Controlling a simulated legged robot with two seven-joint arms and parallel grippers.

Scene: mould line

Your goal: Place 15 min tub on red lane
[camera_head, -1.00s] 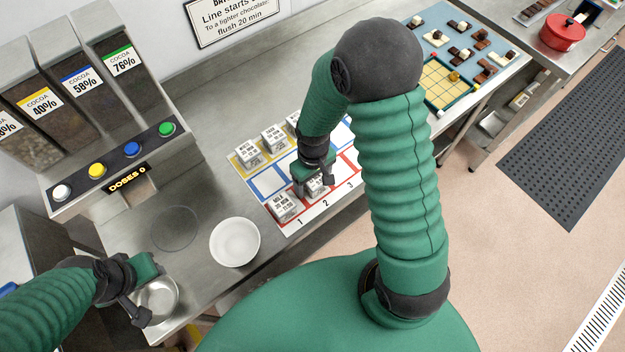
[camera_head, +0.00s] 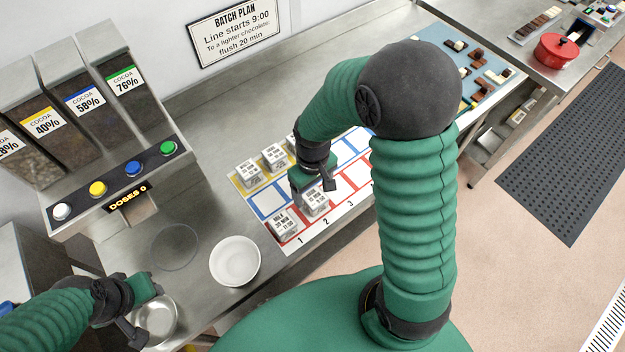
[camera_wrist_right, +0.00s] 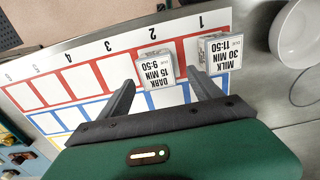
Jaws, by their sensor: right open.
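The 15 min dark tub (camera_head: 314,201) is a small white and grey labelled cube. It stands upright in red lane (camera_head: 337,208) cell 2. In the right wrist view the tub (camera_wrist_right: 156,67) shows its "DARK 15 MIN 9:50" label. My right gripper (camera_head: 313,186) is open just above and behind it. The tub lies between the lines of the fingers (camera_wrist_right: 162,82), around their tips, with gaps on both sides. The 30 min milk tub (camera_head: 284,225) stands in red cell 1. My left gripper (camera_head: 143,309) is by a steel bowl (camera_head: 160,319); its opening is unclear.
Several other tubs stand in the yellow lane (camera_head: 238,181), including one at its near end (camera_head: 249,173). The visible blue lane cells (camera_head: 268,203) are empty. A white bowl (camera_head: 235,261) stands left of the board. A cocoa dispenser (camera_head: 116,180) stands at the left.

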